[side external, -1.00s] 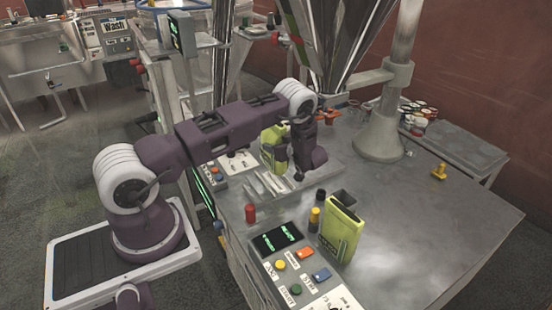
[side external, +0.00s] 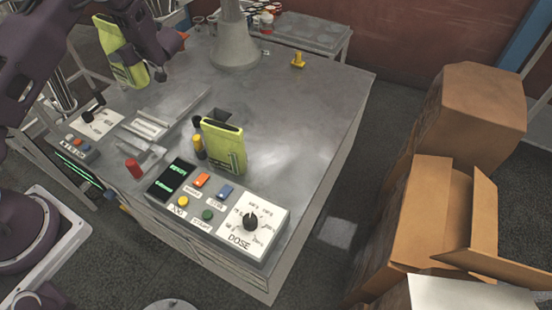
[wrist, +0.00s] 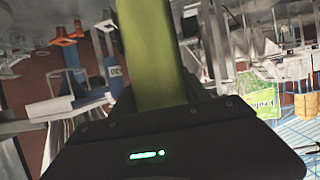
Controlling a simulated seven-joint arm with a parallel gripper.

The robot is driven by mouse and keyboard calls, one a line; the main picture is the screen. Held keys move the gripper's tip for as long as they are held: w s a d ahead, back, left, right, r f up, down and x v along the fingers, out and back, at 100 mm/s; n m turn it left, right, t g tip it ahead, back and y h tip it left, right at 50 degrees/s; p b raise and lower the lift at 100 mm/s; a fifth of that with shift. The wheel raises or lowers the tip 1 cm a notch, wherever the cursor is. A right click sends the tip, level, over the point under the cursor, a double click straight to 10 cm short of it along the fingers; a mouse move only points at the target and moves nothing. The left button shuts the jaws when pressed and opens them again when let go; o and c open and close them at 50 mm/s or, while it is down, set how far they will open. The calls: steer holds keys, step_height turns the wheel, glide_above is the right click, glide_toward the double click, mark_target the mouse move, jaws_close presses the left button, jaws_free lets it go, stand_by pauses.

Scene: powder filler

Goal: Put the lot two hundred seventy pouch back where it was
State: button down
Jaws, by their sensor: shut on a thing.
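A yellow-green pouch (side external: 118,58) is held at the upper left of the side view, at the back left of the steel table (side external: 290,105). My gripper (side external: 150,62) is shut on it; its fingers are partly hidden by the pouch and arm. In the wrist view the held pouch (wrist: 150,55) runs up from between the jaws. A second yellow-green pouch (side external: 224,148) stands upright on the table, behind the control panel. I cannot read a lot number on either pouch.
The control panel has a dose dial (side external: 250,221) and several buttons. A yellow piece (side external: 298,60) sits at the back. Cardboard boxes (side external: 440,210) stand right of the table. The table's right side is clear.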

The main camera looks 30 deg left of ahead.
steer(key=w+d+m+t+h, duration=0.1)
steer(key=w+d+m+t, duration=0.2)
steer(key=d, duration=0.8)
steer(key=w+d+m+t+h, duration=0.1)
steer(key=w+d+m+t, duration=0.2)
steer(key=d, duration=0.9)
steer(key=s+d+m+t+h, duration=0.3)
steer(key=s+d, duration=0.1)
steer(key=d, duration=0.9)
steer(key=s+d+m+t+h, duration=0.2)
steer(key=s+d+m+h, duration=0.2)
steer(key=d, duration=0.9)
step_height(320, 180, down, 26)
steer(key=shift+w+r+n+y, duration=0.25)
steer(key=shift+w+n+y, duration=0.05)
steer(key=shift+w+y, duration=0.1)
steer(key=shift+f, duration=0.15)
steer(key=c, duration=0.5)
jaws_free()
